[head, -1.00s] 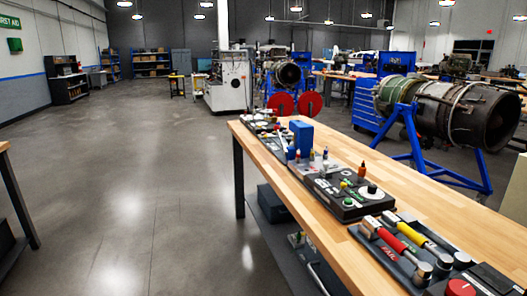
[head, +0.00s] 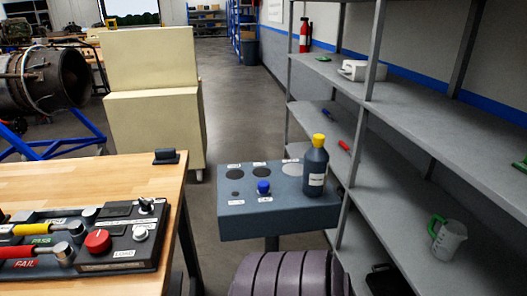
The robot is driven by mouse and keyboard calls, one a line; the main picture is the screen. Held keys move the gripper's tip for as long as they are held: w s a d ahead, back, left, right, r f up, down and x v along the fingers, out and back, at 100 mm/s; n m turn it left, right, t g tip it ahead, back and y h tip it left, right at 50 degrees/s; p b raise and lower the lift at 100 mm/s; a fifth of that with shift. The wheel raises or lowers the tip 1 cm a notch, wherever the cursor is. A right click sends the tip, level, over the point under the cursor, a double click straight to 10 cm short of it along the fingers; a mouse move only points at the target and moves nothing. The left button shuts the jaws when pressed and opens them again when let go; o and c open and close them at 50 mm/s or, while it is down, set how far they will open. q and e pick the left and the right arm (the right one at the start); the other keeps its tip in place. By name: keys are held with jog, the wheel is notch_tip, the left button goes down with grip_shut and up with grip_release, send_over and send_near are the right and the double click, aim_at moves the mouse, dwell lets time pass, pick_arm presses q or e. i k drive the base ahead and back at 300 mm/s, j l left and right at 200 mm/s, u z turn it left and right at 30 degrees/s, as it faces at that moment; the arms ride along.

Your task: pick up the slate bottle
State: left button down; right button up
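The slate bottle (head: 314,172) has a yellow cap and a pale label. It stands upright at the right end of a small slate-blue stand (head: 262,218), close to the grey shelving. A small blue-capped item (head: 263,187) sits on the same stand, left of the bottle, among dark round spots and small labels. Neither of my grippers shows in the head view, so their state is hidden.
A wooden workbench (head: 120,185) with tools and a red-knobbed box (head: 110,245) lies to the left. Grey shelving (head: 420,95) runs along the right, holding a green-handled jug (head: 447,240). A beige cabinet (head: 152,100) stands behind. Open floor (head: 240,110) runs between the cabinet and shelves.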

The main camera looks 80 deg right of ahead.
aim_at(316, 160)
jog(key=z, duration=2.85)
jog(key=j+u, duration=0.1)
jog(key=j, duration=0.3)
